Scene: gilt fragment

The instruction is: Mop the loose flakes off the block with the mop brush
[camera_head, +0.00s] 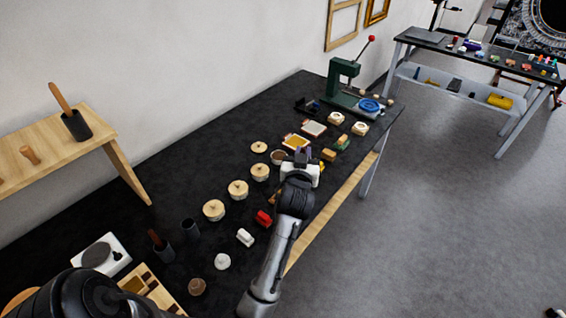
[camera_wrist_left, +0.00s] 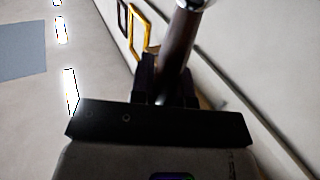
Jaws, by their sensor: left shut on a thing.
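I cannot tell for sure that this slab is the block, and loose flakes are too small to make out. In the left wrist view the gripper (camera_wrist_left: 168,88) is shut on a dark brown handle with a silver metal part at its far end, likely the mop brush (camera_wrist_left: 179,45). The bristles are not visible.
Several round wooden-lidded pots (camera_head: 238,190) line the black table (camera_head: 190,165) left of the arm. A green press (camera_head: 345,85) stands at the far end.

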